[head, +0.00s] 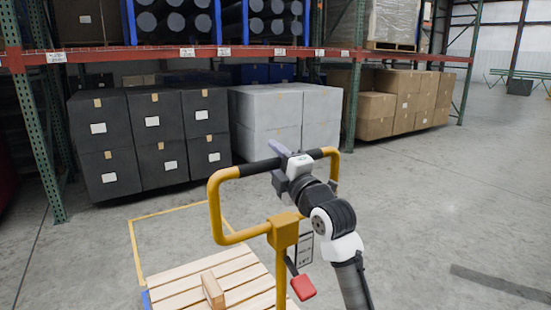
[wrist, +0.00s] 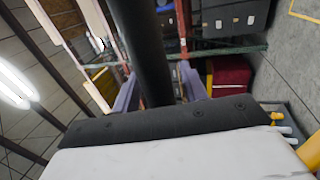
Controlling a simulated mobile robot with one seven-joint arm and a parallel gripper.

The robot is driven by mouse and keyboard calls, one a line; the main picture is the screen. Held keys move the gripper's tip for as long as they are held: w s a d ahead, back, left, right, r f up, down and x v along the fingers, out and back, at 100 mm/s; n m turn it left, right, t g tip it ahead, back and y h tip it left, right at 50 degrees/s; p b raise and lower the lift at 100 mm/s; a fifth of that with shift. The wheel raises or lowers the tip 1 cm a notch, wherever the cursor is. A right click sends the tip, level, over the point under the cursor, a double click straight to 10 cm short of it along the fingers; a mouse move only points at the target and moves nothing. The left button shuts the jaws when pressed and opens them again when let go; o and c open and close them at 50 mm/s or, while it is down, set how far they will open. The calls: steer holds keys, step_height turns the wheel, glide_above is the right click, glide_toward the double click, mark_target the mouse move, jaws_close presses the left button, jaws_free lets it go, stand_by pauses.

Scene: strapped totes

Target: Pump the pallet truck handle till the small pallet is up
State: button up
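The pallet truck handle (head: 212,205) is a yellow loop on a yellow post, with a black grip (head: 258,168) along its top bar. My gripper (head: 286,157) is at the middle of that top bar. The small pallet (head: 235,265), of light wooden slats, is at the bottom behind the handle and carries a wooden block (head: 212,289). Its underside is cut off, so its height above the floor cannot be told.
A red lever (head: 302,287) and a label hang on the handle post. Yellow floor lines (head: 135,250) border the pallet. Beyond stand dark totes (head: 107,130), grey totes (head: 265,115) and brown cartons (head: 400,100) under racking. The floor to the right is clear.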

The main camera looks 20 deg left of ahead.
jaws_close()
steer(key=shift+d, duration=0.1)
